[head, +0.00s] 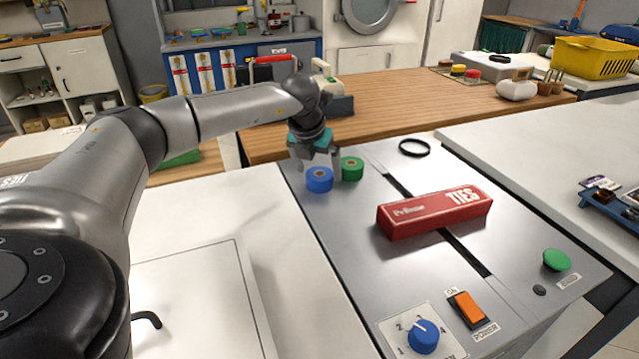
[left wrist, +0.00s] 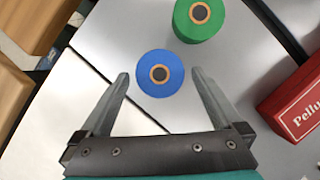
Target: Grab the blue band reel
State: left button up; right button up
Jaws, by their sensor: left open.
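The blue band reel (head: 319,181) stands on the grey metal machine top, near its far left edge. It also shows in the left wrist view (left wrist: 160,73), ahead of and between the lines of my two fingers. My left gripper (head: 318,165) is open, just above the blue reel in the head view; its fingers (left wrist: 160,80) show one on each side of the reel in the left wrist view. A green reel (head: 352,168) stands close to the right of the blue one, also in the left wrist view (left wrist: 199,18). My right gripper is not in view.
A red TIES box (head: 435,212) lies across the slot in the machine top. A black ring (head: 414,147) lies behind it. A blue knob (head: 423,335), an orange switch (head: 467,308) and a green button (head: 556,260) sit at the front. A wooden table (head: 420,105) stands behind.

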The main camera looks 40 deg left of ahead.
pick_arm(q)
jog(key=shift+w+a+f, duration=0.1)
jog(key=shift+w+f, duration=0.1)
jog(key=shift+f, duration=0.4)
jog(key=c, duration=1.3)
